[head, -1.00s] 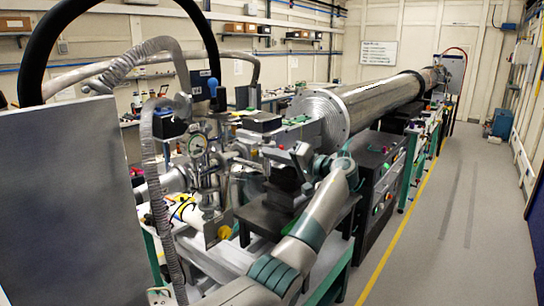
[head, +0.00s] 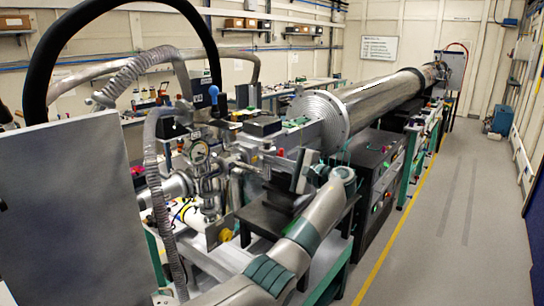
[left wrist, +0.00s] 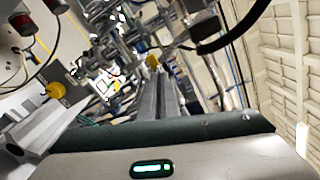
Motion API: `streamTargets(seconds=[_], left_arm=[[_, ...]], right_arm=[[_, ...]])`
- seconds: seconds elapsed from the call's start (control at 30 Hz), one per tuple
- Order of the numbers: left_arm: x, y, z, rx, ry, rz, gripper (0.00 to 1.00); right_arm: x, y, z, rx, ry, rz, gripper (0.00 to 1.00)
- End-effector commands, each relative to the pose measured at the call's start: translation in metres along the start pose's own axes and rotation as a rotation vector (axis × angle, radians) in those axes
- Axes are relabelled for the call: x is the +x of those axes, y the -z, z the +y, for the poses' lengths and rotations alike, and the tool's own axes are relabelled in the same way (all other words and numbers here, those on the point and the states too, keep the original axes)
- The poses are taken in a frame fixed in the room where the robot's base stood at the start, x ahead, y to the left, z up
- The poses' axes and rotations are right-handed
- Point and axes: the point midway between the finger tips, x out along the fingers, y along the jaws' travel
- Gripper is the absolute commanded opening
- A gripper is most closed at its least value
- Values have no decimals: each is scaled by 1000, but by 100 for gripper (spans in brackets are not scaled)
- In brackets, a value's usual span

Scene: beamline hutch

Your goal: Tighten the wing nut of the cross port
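My left gripper (head: 276,158) reaches in at the crowded vacuum pipework in the head view, its wrist to the right of the pipes. In the left wrist view its two grey fingers (left wrist: 157,80) lie close together and point at the pipework. A small yellow part (left wrist: 152,61), possibly the wing nut, shows right at the fingertips. I cannot tell whether the fingers touch it or grip it. A second yellow knob (left wrist: 55,90) is to the left, apart from the fingers. The cross port is too small to make out clearly in the head view. My right gripper is out of view.
A round pressure gauge (head: 199,152) and a ribbed grey hose (head: 152,170) stand left of my gripper. A large steel tube (head: 380,98) runs away behind it. A grey panel (head: 75,215) blocks the left front. The floor (head: 455,220) at right is clear.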

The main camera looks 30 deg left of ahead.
Motion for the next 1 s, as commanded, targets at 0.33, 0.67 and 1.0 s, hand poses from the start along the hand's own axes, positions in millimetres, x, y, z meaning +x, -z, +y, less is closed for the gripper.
streamTargets(seconds=[0.33,0.67,1.0], left_arm=[[-1,0,1,198,-1,3,0],[-2,1,3,240,-2,3,0],[-1,1,3,239,-2,3,11]], right_arm=[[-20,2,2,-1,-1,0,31],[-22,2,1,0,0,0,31],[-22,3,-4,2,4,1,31]])
